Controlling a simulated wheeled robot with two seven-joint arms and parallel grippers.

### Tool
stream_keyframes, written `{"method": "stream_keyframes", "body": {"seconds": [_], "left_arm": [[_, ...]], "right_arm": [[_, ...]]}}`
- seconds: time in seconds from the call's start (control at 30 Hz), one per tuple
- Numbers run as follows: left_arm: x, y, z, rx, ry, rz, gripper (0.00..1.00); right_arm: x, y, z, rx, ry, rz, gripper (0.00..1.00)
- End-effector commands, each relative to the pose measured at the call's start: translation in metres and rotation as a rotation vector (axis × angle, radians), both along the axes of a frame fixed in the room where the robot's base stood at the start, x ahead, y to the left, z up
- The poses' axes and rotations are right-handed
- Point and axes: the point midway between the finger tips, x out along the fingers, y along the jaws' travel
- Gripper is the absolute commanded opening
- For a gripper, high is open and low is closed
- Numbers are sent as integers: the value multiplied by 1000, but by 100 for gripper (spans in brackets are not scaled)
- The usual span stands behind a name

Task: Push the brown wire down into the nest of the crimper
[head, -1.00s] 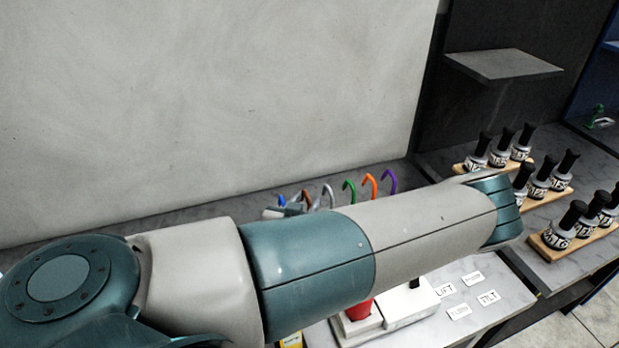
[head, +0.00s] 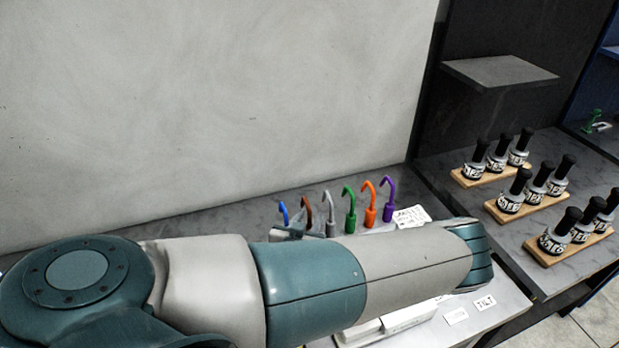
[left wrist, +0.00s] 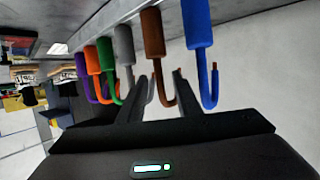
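The brown wire (head: 306,209) stands in the row at the back of the table, its hooked end up, between a blue and a grey wire. In the left wrist view the brown wire (left wrist: 157,72) shows a thick sleeve and a thin hook. My left gripper (left wrist: 159,76) is open, its two fingers apart on either side of the brown hook; I cannot tell whether they touch it. In the head view my left arm hides most of the gripper. I cannot make out the crimper's nest. My right gripper is out of view.
Blue (head: 283,213), grey (head: 329,214), green (head: 349,212), orange (head: 370,205) and purple (head: 389,200) wires stand close by in the row. A white label card (head: 410,217) lies behind my arm. Racks of black-capped bottles (head: 532,190) stand at the right below a shelf (head: 499,70).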

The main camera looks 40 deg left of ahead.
Motion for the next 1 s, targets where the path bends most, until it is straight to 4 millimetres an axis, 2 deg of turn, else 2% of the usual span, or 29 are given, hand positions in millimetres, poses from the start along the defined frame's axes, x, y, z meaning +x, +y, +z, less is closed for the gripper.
{"method": "stream_keyframes", "body": {"seconds": [0.17, 0.53, 1.0], "left_arm": [[7, 4, -2, 1, 0, -1, 31], [38, 21, -15, 1, 0, -1, 31], [41, 23, -17, 0, 0, 0, 31]], "right_arm": [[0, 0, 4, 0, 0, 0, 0], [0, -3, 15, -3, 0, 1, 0], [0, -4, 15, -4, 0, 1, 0]]}}
